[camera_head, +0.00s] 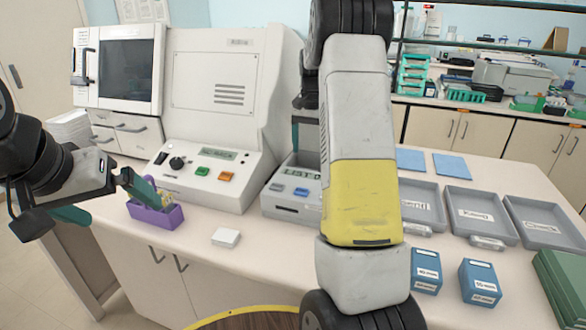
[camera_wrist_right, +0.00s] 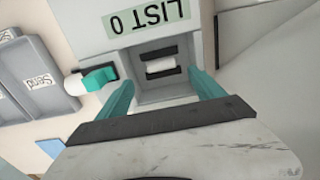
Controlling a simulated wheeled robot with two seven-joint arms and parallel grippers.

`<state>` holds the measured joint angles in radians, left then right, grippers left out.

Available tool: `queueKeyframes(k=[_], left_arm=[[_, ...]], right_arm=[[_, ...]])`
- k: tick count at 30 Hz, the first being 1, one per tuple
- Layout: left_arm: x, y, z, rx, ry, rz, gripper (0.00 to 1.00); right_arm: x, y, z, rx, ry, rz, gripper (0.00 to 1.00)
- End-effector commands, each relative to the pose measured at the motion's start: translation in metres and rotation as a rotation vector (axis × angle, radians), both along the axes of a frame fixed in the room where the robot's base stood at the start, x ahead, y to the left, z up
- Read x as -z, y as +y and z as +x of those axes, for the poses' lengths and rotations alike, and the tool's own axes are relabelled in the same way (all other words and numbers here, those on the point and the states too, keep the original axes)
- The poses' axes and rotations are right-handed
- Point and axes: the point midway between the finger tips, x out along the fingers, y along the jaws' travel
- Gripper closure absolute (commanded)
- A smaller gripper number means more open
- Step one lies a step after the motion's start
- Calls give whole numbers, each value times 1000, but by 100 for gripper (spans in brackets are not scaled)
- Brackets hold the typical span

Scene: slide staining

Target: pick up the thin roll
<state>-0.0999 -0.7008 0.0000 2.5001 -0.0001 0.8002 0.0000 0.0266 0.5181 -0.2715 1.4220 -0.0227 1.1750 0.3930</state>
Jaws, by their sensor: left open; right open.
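A small white roll (camera_wrist_right: 160,66) sits between dark holders in the open recess of a grey-white printer-like device (camera_wrist_right: 190,45) in the right wrist view. It appears to be the thin roll. My right gripper (camera_wrist_right: 160,82) is open, with one teal finger on each side of the recess, and the roll shows between them, apparently not gripped. In the head view the device (camera_head: 283,207) is partly hidden by my right arm, and the roll is hidden. My left gripper (camera_head: 105,200) is open and empty at the left, near a purple holder (camera_head: 157,216).
A white cylinder with a teal end (camera_wrist_right: 90,80) lies beside the device. A large white machine (camera_head: 215,100) stands left of it. Grey labelled trays (camera_head: 475,212) and blue boxes (camera_head: 482,281) stand at the right. A small white block (camera_head: 226,238) lies in front.

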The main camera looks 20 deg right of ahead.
Motion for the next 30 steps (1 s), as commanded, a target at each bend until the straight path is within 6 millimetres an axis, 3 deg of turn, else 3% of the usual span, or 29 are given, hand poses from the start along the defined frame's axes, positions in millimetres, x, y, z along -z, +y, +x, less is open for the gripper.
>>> queueKeyframes(k=[16, 25, 26, 30], left_arm=[[0, 0, 0, 0, 1, 0, 0], [0, 0, 0, 0, 1, 0, 0], [0, 0, 0, 0, 1, 0, 0], [0, 0, 0, 0, 1, 0, 0]], right_arm=[[70, 1, 2, 1, 4, 0, 22], [76, 1, 2, 1, 1, -1, 22], [76, 1, 2, 0, 1, -1, 24], [76, 1, 2, 1, 1, 0, 52]])
